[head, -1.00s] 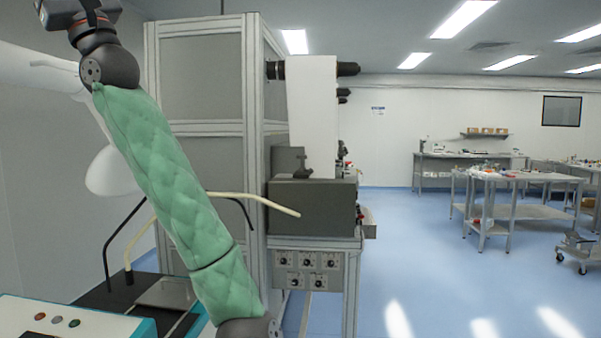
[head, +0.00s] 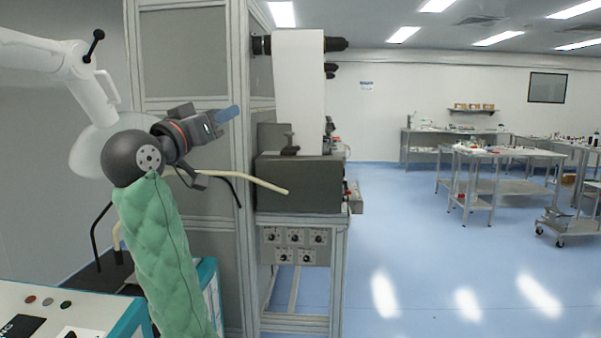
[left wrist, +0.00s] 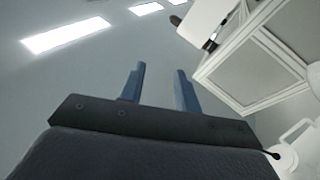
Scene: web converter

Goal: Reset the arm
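My left arm, in a green quilted sleeve, rises from the bottom of the head view. My left gripper (head: 228,114) is raised in front of the framed grey cabinet, its blue fingers pointing right and slightly up. In the left wrist view the two blue fingers of my left gripper (left wrist: 160,68) stand apart with nothing between them, so it is open and empty. My right gripper is in neither view.
The cabinet (head: 185,55) and the machine with a white web (head: 298,90) and dark box (head: 300,185) stand close behind the gripper. A cream rod (head: 240,179) juts out there. A white arm-like fixture (head: 85,85) stands left. Blue floor (head: 420,270) is open at right.

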